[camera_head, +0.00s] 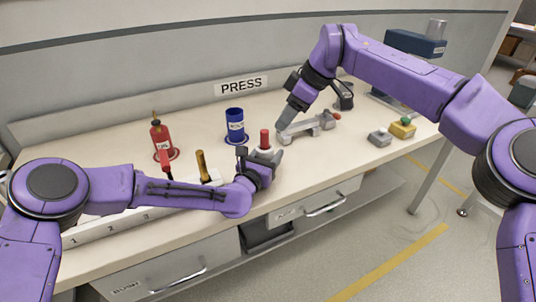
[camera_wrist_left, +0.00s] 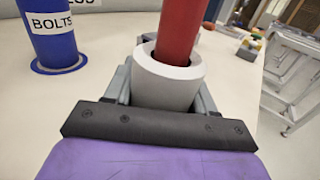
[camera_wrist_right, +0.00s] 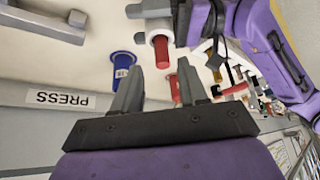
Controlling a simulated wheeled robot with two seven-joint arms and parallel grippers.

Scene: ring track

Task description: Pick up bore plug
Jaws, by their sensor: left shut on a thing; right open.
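The red cylinder, which I take for the bore plug (camera_head: 264,137), stands up out of a pale grey ring (camera_wrist_left: 166,82). The plug also shows in the left wrist view (camera_wrist_left: 178,30) and in the right wrist view (camera_wrist_right: 161,50). My left gripper (camera_head: 264,160) is shut around the ring, one finger on each side. The plug's lower end is hidden inside the ring. My right gripper (camera_head: 281,122) is open and empty, above and to the right of the plug in the head view. In the right wrist view the plug lies beyond its fingertips (camera_wrist_right: 158,75).
A blue BOLTS can (camera_head: 235,128) stands behind the plug. A grey clamp fixture (camera_head: 308,128) lies to the right. A red bottle (camera_head: 160,138) and a brass-coloured rod (camera_head: 202,166) stand left. A yellow block (camera_head: 402,129) sits far right. Bare bench lies between the fixture and front edge.

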